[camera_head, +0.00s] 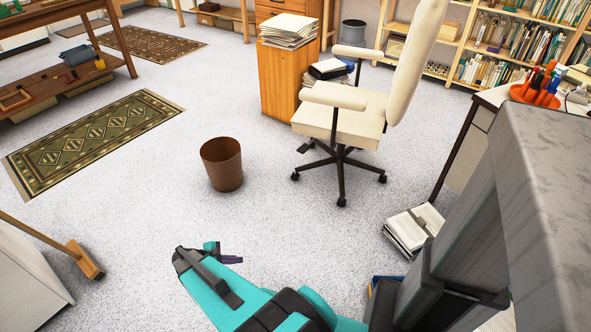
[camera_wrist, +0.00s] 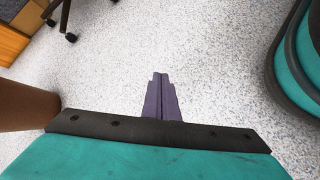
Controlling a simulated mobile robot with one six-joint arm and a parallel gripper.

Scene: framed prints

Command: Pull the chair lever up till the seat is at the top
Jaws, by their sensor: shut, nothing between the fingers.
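The cream office chair (camera_head: 345,122) stands upright on a dark wheeled base beyond my gripper, to the upper right in the head view. A small dark paddle, which looks like the lever (camera_head: 306,146), sticks out under the left side of its seat. My gripper (camera_head: 232,259) is low over the open floor, well apart from the chair. Its purple fingers (camera_wrist: 160,92) are together and empty in the wrist view. Part of the chair's dark base (camera_wrist: 66,16) shows at the top left of the wrist view; the lever cannot be made out clearly there.
A brown waste bin (camera_head: 222,164) stands between my gripper and the chair's left side. A wooden cabinet (camera_head: 283,80) stands behind the chair. Papers (camera_head: 413,230) lie on the floor at right, by the desk (camera_head: 470,140). A broom (camera_head: 85,260) lies at left. Floor around the bin is clear.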

